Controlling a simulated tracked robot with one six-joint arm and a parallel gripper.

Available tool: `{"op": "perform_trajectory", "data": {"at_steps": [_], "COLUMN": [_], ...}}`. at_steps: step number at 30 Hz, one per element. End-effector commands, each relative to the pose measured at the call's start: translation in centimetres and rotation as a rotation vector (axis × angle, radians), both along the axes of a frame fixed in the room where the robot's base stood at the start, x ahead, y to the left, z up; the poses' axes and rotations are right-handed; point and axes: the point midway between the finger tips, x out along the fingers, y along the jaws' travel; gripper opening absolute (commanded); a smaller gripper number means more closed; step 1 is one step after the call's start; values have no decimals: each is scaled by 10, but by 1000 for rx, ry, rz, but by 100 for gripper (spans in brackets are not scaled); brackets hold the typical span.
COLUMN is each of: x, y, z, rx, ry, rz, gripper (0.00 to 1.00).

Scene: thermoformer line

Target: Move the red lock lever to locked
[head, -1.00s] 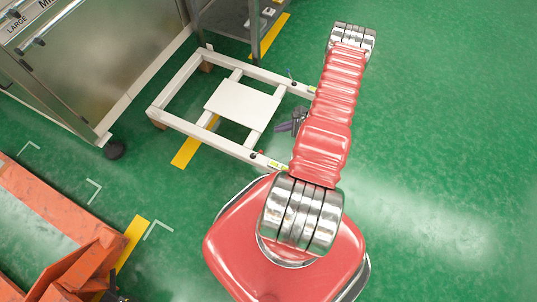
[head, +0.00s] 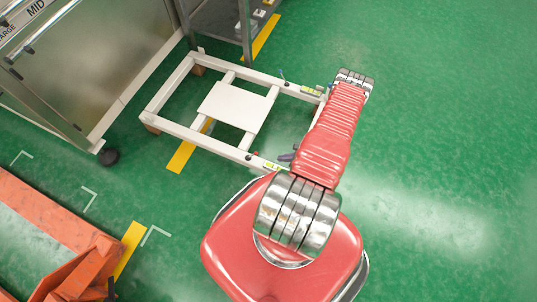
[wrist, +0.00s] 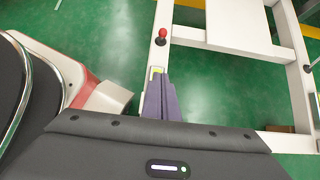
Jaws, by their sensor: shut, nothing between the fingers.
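The red lock lever shows in the wrist view as a small red knob (wrist: 162,33) on a dark base, on the white frame's left-hand rail. In the head view a small red spot at the near rail (head: 256,153) appears to be the same knob. My gripper (wrist: 159,73) is shut and empty, its purple-grey fingers pointing up the picture towards the knob, with a visible gap between them. The fingers overlap a yellow-green label in that view. In the head view my gripper (head: 288,156) is mostly hidden behind my red arm.
The white floor frame (head: 180,131) carries a flat white plate (head: 238,105). Another knob, dark, stands on the frame's far rail (wrist: 307,68). A steel cabinet (head: 100,65) stands at upper left, a grey rack (head: 215,20) behind, and an orange structure (head: 50,225) at lower left. Green floor at right is clear.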

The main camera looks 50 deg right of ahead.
Motion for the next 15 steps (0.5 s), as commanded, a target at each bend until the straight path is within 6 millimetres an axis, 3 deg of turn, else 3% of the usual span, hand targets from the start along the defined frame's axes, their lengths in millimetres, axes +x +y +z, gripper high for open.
{"op": "perform_trajectory", "data": {"at_steps": [15], "x": [35], "y": [14], "z": [-41], "rx": [0], "ry": [0], "rz": [3], "gripper": [0]}}
